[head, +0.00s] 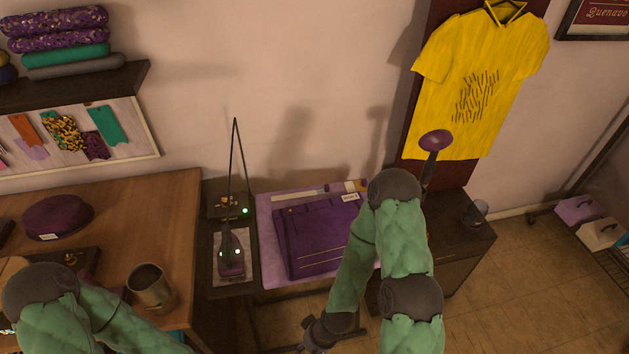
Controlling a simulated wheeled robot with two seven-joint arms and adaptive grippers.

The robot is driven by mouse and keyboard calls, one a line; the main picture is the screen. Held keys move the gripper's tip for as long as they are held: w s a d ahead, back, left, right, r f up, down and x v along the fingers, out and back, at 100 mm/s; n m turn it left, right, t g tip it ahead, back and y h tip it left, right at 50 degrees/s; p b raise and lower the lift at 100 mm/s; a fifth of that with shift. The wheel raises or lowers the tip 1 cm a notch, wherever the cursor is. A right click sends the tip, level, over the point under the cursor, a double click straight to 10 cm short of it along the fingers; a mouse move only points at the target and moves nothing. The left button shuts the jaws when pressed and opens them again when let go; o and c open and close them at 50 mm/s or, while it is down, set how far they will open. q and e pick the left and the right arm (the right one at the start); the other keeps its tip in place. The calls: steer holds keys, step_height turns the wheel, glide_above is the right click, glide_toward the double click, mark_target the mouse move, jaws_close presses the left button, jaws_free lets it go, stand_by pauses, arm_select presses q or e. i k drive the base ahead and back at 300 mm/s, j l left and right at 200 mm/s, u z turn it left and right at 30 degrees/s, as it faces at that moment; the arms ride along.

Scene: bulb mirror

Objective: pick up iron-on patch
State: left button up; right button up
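I cannot make out an iron-on patch for certain. A folded purple garment (318,240) with a white tag lies on a lilac cloth (268,222) on the stand in the middle. My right arm reaches over the stand's right side and bends down. My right gripper (318,336) is at the bottom edge, below the garment and apart from it; its fingers are too small and dark to read. My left arm is at the bottom left over the wooden table, and its gripper is out of view.
A purple iron (232,256) stands on a small stand left of the garment. A metal mug (150,287) and a purple cap (57,217) are on the wooden table (150,210). A dark cup (474,213) stands on the right cabinet (465,245).

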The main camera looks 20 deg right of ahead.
mark_target(356, 184)
steer(key=l+u, duration=0.25)
steer(key=l, duration=0.15)
steer(key=k+l+u, duration=0.1)
steer(key=l+u, duration=0.15)
steer(key=l, duration=0.15)
steer(key=k+l+u, duration=0.1)
steer(key=l+u, duration=0.15)
steer(key=l, duration=0.15)
steer(key=k+l+u, duration=0.35)
steer(key=l+u, duration=0.15)
steer(key=l, duration=0.2)
